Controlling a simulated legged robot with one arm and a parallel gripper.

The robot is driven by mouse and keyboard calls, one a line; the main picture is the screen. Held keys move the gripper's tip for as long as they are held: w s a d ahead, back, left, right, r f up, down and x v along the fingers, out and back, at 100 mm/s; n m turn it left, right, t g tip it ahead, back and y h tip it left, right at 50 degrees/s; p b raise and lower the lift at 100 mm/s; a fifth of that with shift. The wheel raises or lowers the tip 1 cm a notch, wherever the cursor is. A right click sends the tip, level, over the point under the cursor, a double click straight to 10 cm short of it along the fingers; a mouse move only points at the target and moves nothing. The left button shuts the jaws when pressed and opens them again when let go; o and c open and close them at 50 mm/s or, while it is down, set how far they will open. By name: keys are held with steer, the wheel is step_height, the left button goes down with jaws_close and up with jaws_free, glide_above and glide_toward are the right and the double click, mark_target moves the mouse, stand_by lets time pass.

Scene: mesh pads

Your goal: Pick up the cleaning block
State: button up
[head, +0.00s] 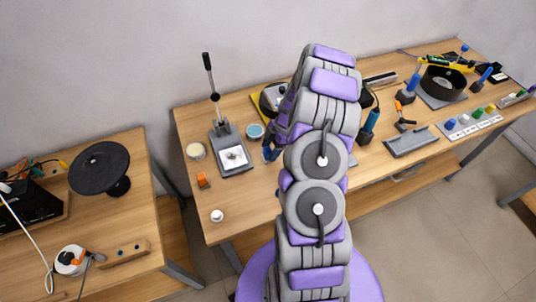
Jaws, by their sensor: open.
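I cannot surely tell which thing is the cleaning block. A small orange block (203,181) lies on the left part of the long wooden table, and it is too small to identify. My gripper (270,153) is partly seen at the left side of my arm, low over the middle of the table, to the right of the orange block and apart from it. It is open. My arm hides most of the gripper and the table area behind it, so I cannot see what is between or just under the fingers.
A grey tray (410,141), a black ring-shaped pan (443,82) and tools are at right. A separate table (140,200) stands left, across a gap.

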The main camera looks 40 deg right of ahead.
mark_target(268, 149)
steer(key=shift+w+f, duration=0.1)
steer(key=shift+f, duration=0.7)
steer(key=shift+a+r, duration=0.2)
steer(key=shift+a, duration=0.95)
steer(key=shift+c, duration=1.7)
steer(key=shift+d+f, duration=0.15)
steer(key=shift+d, duration=0.65)
steer(key=c, duration=0.6)
steer(key=shift+a, duration=0.1)
steer(key=shift+c, duration=0.5)
steer(key=shift+a, duration=0.25)
steer(key=shift+r, duration=0.5)
step_height(268, 149, up, 9)
steer(key=shift+r+p, duration=0.1)
steer(key=shift+p, duration=0.25)
